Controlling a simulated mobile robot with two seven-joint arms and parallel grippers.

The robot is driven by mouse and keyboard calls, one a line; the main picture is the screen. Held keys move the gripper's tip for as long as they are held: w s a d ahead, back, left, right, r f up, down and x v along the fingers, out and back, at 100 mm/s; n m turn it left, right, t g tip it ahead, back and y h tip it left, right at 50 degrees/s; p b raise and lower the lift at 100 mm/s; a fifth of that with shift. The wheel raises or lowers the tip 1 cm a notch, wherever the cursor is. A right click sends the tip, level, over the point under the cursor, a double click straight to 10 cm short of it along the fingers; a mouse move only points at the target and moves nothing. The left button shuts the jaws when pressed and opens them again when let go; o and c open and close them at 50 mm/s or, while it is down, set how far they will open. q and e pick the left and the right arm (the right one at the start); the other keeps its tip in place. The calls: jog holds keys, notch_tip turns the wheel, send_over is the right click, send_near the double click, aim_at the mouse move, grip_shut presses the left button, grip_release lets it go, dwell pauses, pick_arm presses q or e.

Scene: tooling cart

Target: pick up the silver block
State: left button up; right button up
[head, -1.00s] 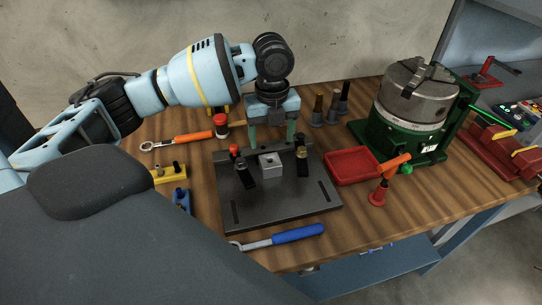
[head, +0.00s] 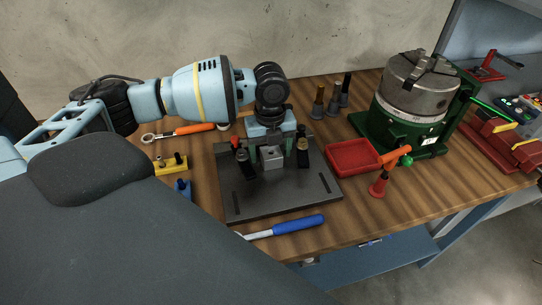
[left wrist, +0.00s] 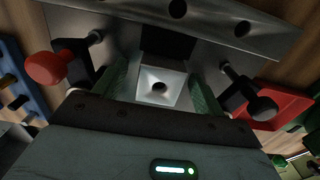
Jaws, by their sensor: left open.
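The silver block (head: 272,158) sits on the dark fixture plate (head: 285,200), between two clamps. It has a round hole in its top, seen in the left wrist view (left wrist: 159,88). My left gripper (head: 272,155) is open above and around the block, pointing down. In the left wrist view its two green fingers (left wrist: 160,88) stand one on each side of the block, with small gaps. The gripper body hides part of the block's back in the head view. My right gripper is not in view.
The clamps, one with a red knob (left wrist: 45,68) and one with a dark knob (left wrist: 263,108), stand close on both sides. A red tray (head: 353,156) is right of the plate. A blue-handled wrench (head: 298,224) lies in front. A green-based chuck (head: 415,100) stands at right.

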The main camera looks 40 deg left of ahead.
aim_at(272, 156)
pick_arm(q)
jog(key=shift+f, duration=0.2)
jog(key=shift+r, duration=0.1)
jog(key=c, duration=1.2)
jog(key=shift+r, duration=0.1)
jog(key=shift+r, duration=0.45)
jog(key=r, duration=0.1)
jog(key=d+r, duration=0.1)
jog(key=shift+s+r, duration=0.3)
jog(key=s+d+r, duration=0.1)
jog(key=s+d, duration=0.9)
jog(key=shift+s+d+r+p, duration=0.15)
jog(key=shift+d+p, duration=0.2)
jog(key=shift+p, duration=0.05)
